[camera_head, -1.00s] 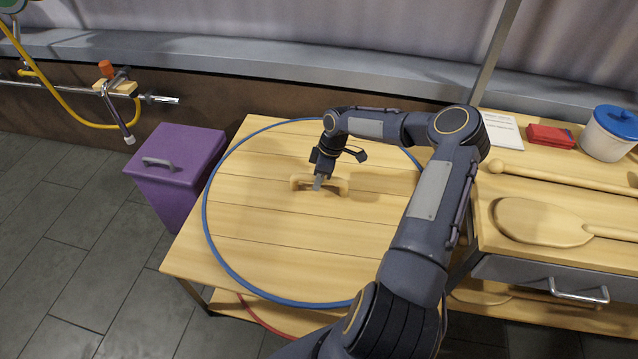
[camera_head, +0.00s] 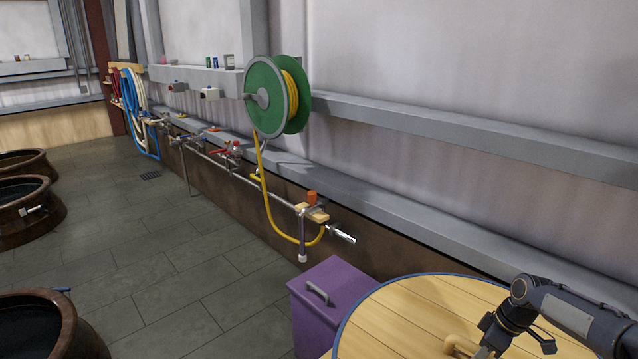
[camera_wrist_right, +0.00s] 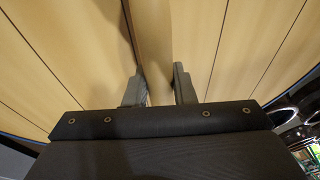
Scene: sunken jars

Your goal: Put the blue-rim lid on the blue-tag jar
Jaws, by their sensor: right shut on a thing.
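The blue-rim lid (camera_head: 400,300) is a round wooden plank disc with a blue edge, at the lower right of the head view and partly cut off by the frame. Its wooden handle (camera_head: 459,344) stands on top. My right gripper (camera_wrist_right: 158,88) is shut on the handle (camera_wrist_right: 150,45), with a finger on each side of it in the right wrist view. Large brown jars stand sunken at the left: one at the front (camera_head: 75,335), one behind it (camera_head: 50,205) with a small white tag (camera_head: 33,211), and another farther back (camera_head: 20,160). A bit of blue shows at the front jar's rim (camera_head: 62,290). My left gripper is not in view.
A purple bin (camera_head: 325,305) with a grey handle stands beside the lid. A green hose reel (camera_head: 275,98), a yellow hose (camera_head: 270,210) and pipes with valves run along the wall. The grey tiled floor (camera_head: 185,250) between jars and wall is clear.

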